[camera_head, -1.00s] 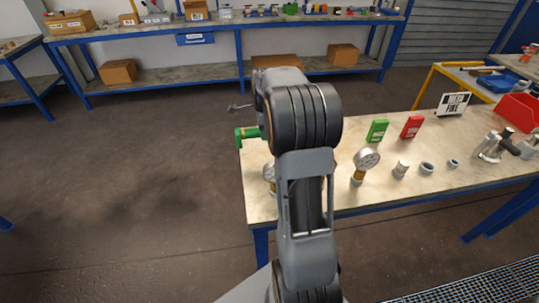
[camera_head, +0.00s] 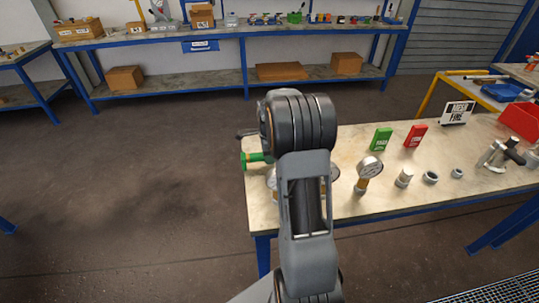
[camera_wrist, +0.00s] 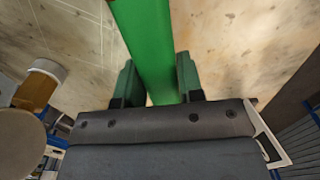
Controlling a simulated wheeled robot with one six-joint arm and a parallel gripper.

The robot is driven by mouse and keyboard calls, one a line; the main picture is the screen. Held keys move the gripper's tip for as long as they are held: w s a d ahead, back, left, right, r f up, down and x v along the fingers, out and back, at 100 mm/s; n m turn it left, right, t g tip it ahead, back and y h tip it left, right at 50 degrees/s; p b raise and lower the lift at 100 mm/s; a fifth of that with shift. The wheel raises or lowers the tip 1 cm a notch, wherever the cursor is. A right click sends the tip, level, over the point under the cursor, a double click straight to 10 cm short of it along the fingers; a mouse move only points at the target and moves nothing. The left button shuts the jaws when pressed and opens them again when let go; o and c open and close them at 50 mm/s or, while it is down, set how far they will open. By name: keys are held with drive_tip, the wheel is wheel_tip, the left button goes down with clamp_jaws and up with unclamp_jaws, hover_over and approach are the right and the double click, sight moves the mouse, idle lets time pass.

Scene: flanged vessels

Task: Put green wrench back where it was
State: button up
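The green wrench (camera_head: 254,159) shows at the left end of the workbench, partly hidden behind my arm in the head view. In the wrist view its green bar (camera_wrist: 147,40) runs down from the top edge between my two fingers. My gripper (camera_wrist: 162,82) is closed around it, with a finger against each side. The wrench is over or at the left edge of the bench top (camera_head: 345,150). The wrist view shows the pale top beyond it. Whether the wrench touches the top cannot be told. Its far end is out of the wrist view.
A pressure gauge (camera_head: 369,168) stands right of my arm; another gauge part (camera_wrist: 35,85) is close at left in the wrist view. Several fittings (camera_head: 430,177), a green box (camera_head: 381,139), a red box (camera_head: 415,135) and a sign (camera_head: 457,112) stand further right. Floor left of the bench is clear.

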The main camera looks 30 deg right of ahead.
drive_tip(key=o, duration=0.4)
wheel_tip(320, 180, up, 11)
drive_tip(key=s+a+r+n+t, duration=0.25)
drive_tip(key=s+a+n, duration=0.45)
drive_tip(key=a+n, duration=0.45)
drive_tip(key=s+a+f+n, duration=0.3)
drive_tip(key=s+a+n, duration=0.6)
drive_tip(key=n, duration=0.3)
drive_tip(key=shift+s+t, duration=0.45)
drive_tip(key=shift+s, duration=0.45)
drive_tip(key=shift+f, duration=0.1)
